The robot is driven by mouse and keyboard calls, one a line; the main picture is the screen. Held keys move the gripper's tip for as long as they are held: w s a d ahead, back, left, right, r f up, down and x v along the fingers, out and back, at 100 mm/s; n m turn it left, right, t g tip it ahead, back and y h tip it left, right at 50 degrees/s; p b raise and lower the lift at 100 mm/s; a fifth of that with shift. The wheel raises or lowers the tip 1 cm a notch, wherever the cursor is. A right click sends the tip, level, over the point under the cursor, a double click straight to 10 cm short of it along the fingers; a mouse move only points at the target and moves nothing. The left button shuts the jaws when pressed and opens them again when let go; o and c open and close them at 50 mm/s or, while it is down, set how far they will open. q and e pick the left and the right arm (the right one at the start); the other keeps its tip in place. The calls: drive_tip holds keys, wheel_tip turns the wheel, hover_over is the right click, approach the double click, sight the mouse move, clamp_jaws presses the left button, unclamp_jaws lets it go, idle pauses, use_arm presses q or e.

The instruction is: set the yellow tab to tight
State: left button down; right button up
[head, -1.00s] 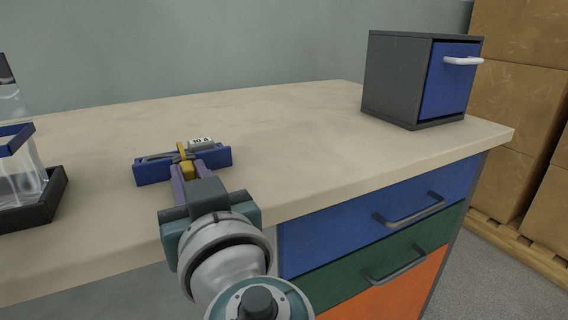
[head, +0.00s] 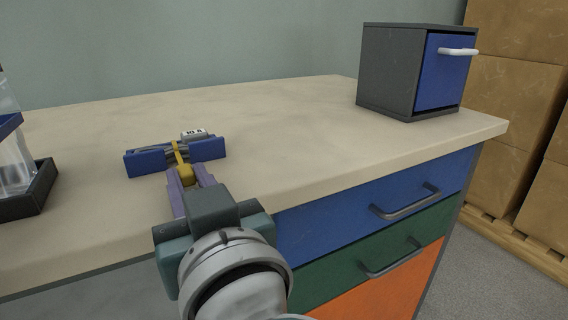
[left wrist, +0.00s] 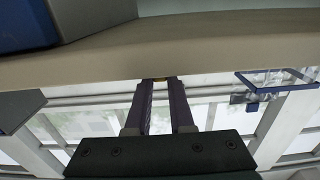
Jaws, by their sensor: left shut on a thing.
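The yellow tab (head: 181,158) stands at the middle of a low blue fixture (head: 146,163) on the bench. Its upper part meets the fixture and its lower end leans toward my left gripper. My left gripper (head: 187,182) has purple fingers and is shut on the tab's near end, just in front of the fixture. A small white block with dark print (head: 194,134) sits behind the fixture. My right gripper is not in view.
A grey cabinet with a blue door (head: 440,73) stands at the bench's right end. A clear container in a black tray (head: 32,196) stands at the left. Drawers with grey handles (head: 406,206) are below the bench edge. The bench between fixture and cabinet is clear.

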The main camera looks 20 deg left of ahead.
use_arm(q)
drive_tip(key=c, duration=0.8)
unclamp_jaws()
drive_tip(key=shift+o, duration=0.2)
drive_tip(key=b+v, duration=0.1)
drive_tip(key=v, duration=0.9)
drive_tip(key=shift+a, duration=0.15)
